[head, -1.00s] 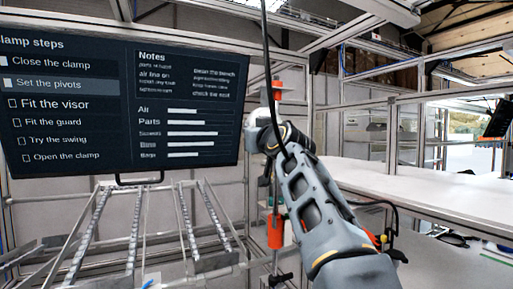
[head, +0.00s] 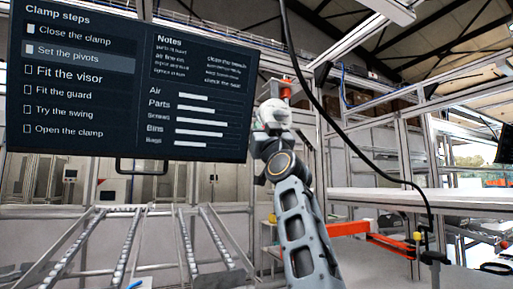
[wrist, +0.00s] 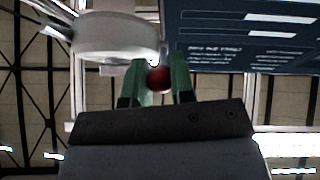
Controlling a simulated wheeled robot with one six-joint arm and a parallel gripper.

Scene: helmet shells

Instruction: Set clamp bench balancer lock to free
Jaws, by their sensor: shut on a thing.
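In the wrist view, the green fingers of my gripper (wrist: 162,72) are closed around a small round red knob (wrist: 159,79). I cannot read from the picture whether this knob stands at lock or free. A white drum-shaped body (wrist: 115,36) is close by, left of and above the fingers. In the head view, my arm reaches up in the middle of the picture and its fingers and the knob cannot be made out. An orange-red part (head: 286,88) shows just above the end of my arm.
A dark screen (head: 130,80) with clamp steps is at the upper left, with "Set the pivots" highlighted. Roller rails (head: 130,245) stand below it. A black cable (head: 345,135) hangs right of my arm. A white bench top (head: 395,195) and an orange bar (head: 345,229) are at the right.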

